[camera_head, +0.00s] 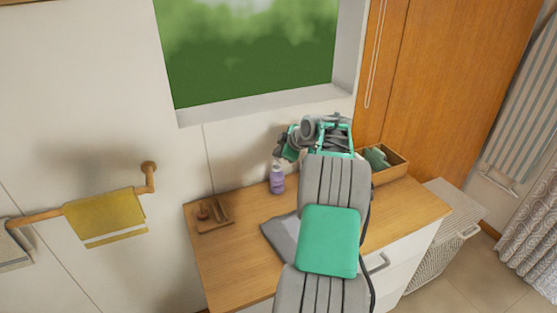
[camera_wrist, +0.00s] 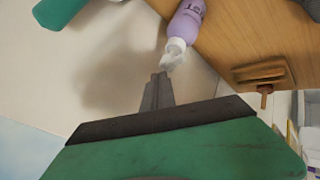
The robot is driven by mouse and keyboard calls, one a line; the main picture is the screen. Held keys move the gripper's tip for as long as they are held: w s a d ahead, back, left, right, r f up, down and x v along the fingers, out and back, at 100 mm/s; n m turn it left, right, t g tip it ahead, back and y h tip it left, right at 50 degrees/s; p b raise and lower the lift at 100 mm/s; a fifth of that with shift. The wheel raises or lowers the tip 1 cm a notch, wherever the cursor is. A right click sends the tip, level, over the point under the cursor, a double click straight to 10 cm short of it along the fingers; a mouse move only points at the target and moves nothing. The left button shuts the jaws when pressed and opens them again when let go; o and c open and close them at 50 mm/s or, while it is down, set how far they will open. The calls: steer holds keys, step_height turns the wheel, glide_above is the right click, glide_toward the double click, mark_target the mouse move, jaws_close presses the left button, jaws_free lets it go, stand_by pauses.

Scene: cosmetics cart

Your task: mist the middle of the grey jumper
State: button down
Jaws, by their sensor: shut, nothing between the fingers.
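A purple spray bottle (camera_head: 277,180) with a white spray head stands upright on the wooden top near the wall. It also shows in the wrist view (camera_wrist: 187,22), its white head close to the fingertips. My gripper (camera_wrist: 158,77) is shut and empty. In the head view my gripper (camera_head: 279,155) is just above the bottle's head; whether they touch I cannot tell.
A small wooden tray with brushes (camera_head: 214,213) sits left of the bottle. A wooden box with green cloth (camera_head: 383,162) stands at the back right. A rail with a yellow towel (camera_head: 105,215) is on the left wall. A wicker hamper (camera_head: 437,250) stands right.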

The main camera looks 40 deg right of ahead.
mark_target(279, 160)
steer(key=shift+r+p, duration=1.15)
steer(key=shift+r, duration=1.85)
step_height(279, 160, down, 6)
steer(key=shift+r+b, duration=0.25)
steer(key=shift+b, duration=0.85)
steer(key=shift+f, duration=0.25)
stand_by(1.3)
